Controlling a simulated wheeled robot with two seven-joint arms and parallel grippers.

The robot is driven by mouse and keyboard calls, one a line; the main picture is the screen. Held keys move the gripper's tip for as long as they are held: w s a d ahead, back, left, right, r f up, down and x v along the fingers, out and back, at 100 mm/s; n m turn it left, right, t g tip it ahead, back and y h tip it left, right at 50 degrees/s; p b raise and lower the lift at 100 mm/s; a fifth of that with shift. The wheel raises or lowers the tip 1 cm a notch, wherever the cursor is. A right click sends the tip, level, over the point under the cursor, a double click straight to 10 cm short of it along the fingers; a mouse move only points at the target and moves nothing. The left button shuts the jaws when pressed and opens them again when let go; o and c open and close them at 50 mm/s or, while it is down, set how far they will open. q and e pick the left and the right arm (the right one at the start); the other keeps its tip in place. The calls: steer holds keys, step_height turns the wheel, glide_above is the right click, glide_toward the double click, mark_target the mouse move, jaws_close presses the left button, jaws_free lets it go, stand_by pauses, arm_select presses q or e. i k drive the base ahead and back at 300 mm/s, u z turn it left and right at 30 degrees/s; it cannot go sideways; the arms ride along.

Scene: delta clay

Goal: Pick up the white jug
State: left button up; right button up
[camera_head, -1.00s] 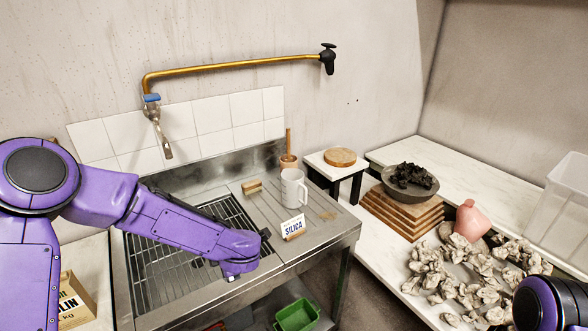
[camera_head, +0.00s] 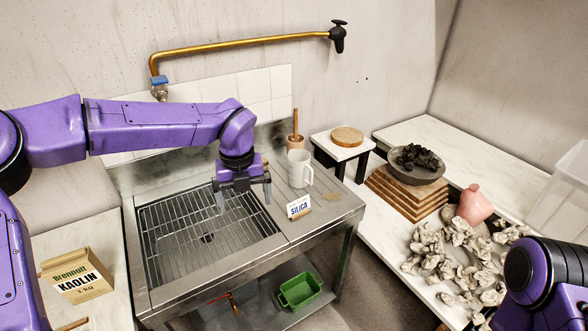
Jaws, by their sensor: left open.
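The white jug (camera_head: 299,169) stands upright on the drainboard at the right of the steel sink, its handle towards the right. My left gripper (camera_head: 243,205) points down over the right part of the sink grate, to the left of the jug and apart from it. Its two fingers are spread and nothing is between them. My right arm shows at the lower right, but its gripper is out of the picture.
A SILICA label card (camera_head: 299,206) stands just in front of the jug. A small white table (camera_head: 342,146) with a wooden disc is to the right. The grate (camera_head: 190,245) is bare.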

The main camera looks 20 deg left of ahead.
mark_target(299, 168)
steer(key=z, duration=0.05)
steer(key=i, duration=1.4)
